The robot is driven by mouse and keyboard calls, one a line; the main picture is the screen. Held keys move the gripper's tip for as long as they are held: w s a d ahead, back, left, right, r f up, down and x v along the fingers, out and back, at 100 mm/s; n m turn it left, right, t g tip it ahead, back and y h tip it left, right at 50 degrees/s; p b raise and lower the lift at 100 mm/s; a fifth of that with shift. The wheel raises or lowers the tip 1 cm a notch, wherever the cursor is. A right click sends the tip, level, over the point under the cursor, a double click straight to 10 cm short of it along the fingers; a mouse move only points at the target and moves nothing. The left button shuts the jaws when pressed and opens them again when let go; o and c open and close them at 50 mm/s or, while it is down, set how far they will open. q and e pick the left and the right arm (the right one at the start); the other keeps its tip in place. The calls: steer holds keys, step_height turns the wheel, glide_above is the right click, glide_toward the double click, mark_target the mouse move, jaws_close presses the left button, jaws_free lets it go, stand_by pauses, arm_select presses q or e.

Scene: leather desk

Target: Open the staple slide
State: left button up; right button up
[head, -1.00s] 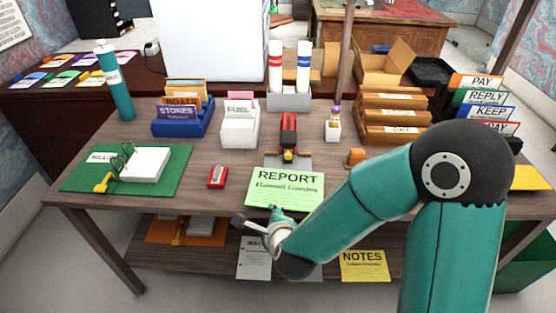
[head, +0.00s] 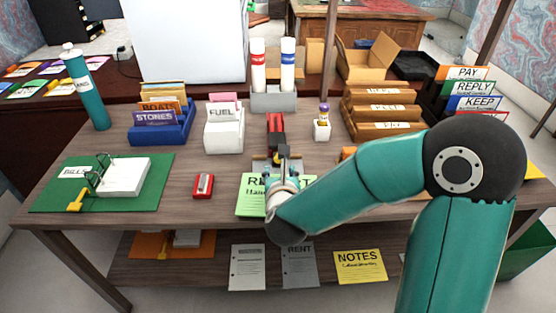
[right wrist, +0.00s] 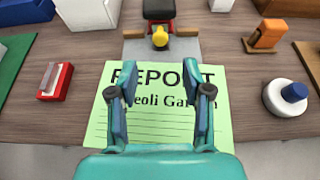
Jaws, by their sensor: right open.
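The stapler is red and black and stands on a grey plate near the middle of the desk in the head view (head: 275,128). In the right wrist view the stapler (right wrist: 158,10) is cut off at the top, with a yellow knob (right wrist: 160,37) on its near end. My right gripper (head: 282,165) is over the green REPORT sheet, in front of the stapler. In the right wrist view its two fingers (right wrist: 153,78) are apart, with nothing between them but the sheet below; the knob lies just beyond. My left gripper is not in view.
The green REPORT sheet (right wrist: 155,130) lies before the stapler. A red sharpener-like block (right wrist: 55,82) sits left, an orange block (right wrist: 265,35) and a blue-topped white round object (right wrist: 287,97) right. File boxes (head: 160,128) stand further back.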

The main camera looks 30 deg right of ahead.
mark_target(278, 162)
steer(key=p+x, duration=0.1)
steer(key=x, duration=0.7)
steer(key=shift+w+d+f, duration=0.15)
steer(key=shift+w, duration=0.1)
jaws_close()
